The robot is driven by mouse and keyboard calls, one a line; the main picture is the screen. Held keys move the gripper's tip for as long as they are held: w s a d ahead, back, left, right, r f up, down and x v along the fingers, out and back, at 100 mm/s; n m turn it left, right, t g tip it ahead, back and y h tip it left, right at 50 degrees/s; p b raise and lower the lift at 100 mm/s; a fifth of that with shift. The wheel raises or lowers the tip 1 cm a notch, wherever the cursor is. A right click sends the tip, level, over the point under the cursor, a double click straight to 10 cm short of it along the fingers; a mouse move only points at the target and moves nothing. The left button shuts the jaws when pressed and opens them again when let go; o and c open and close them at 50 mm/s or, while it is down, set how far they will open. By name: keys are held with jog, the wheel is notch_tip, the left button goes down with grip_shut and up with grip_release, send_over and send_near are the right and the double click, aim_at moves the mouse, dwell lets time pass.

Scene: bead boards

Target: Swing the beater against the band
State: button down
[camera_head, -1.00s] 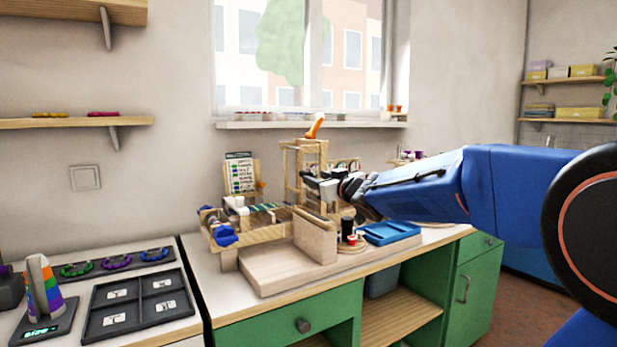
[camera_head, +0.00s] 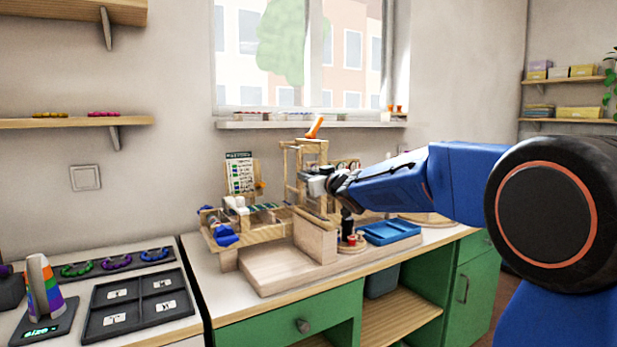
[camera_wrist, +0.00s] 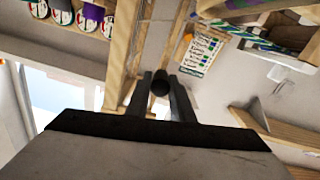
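The wooden bead loom (camera_head: 258,234) stands on the table, with the band (camera_head: 265,207) of green and white stretched along it. The beater (camera_head: 296,160) appears to be the upright wooden frame beside the band; I see no contact between them. My gripper (camera_head: 320,186) is at this frame's right side. In the wrist view, my gripper's dark fingers (camera_wrist: 161,76) close on both sides of a dark round knob (camera_wrist: 160,84) in front of a wooden bar (camera_wrist: 156,38). The fingers seem to touch the knob. The band's beating edge is hidden.
A pattern card (camera_head: 240,174) stands behind the loom. A dark sorting tray (camera_head: 138,304) is on the left table. An orange piece (camera_head: 315,127) rises above the frame.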

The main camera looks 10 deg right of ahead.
jog(key=shift+s+a+r+m, duration=0.2)
jog(key=shift+a+m, duration=0.45)
jog(key=shift+m, duration=0.3)
jog(key=shift+s+a+r+m, duration=0.1)
jog(key=shift+s+a+m, duration=0.1)
jog(key=shift+a+m, duration=0.6)
jog(key=shift+d, duration=0.2)
